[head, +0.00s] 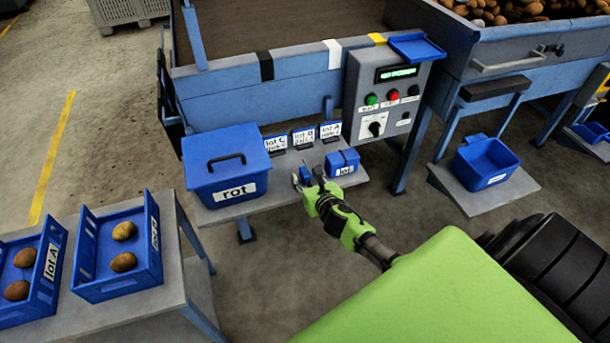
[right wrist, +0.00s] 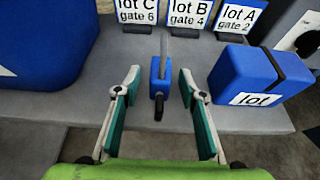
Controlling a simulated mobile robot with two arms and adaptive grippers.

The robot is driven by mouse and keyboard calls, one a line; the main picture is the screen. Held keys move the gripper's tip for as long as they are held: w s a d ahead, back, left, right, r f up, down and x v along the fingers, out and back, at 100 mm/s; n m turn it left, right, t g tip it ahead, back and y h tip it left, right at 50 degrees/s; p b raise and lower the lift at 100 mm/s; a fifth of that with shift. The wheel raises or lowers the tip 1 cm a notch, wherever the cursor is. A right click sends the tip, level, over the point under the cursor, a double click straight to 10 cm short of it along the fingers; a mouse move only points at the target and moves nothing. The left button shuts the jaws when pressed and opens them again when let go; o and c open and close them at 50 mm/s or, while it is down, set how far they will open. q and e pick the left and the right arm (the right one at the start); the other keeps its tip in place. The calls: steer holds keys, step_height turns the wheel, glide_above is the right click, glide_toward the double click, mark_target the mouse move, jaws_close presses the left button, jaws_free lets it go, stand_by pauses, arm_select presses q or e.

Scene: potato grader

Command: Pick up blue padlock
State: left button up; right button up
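The blue padlock (right wrist: 161,78) stands on the grey shelf in the right wrist view, with a grey shackle pointing away and a dark piece at its near end. In the head view it is a small blue spot (head: 305,175), partly hidden by my right gripper (head: 308,184). My right gripper also shows in the right wrist view (right wrist: 161,85). It is open, its two fingers on either side of the padlock with gaps, and nothing is held. My left gripper is not in view.
On the grey shelf (head: 268,205), a blue bin labelled "rot" (head: 225,165) stands left of the padlock and a blue box labelled "lot" (head: 341,162) stands right. Lot cards (head: 303,136) stand behind. A control panel (head: 388,100) rises at the back right.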

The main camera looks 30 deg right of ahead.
jaws_close()
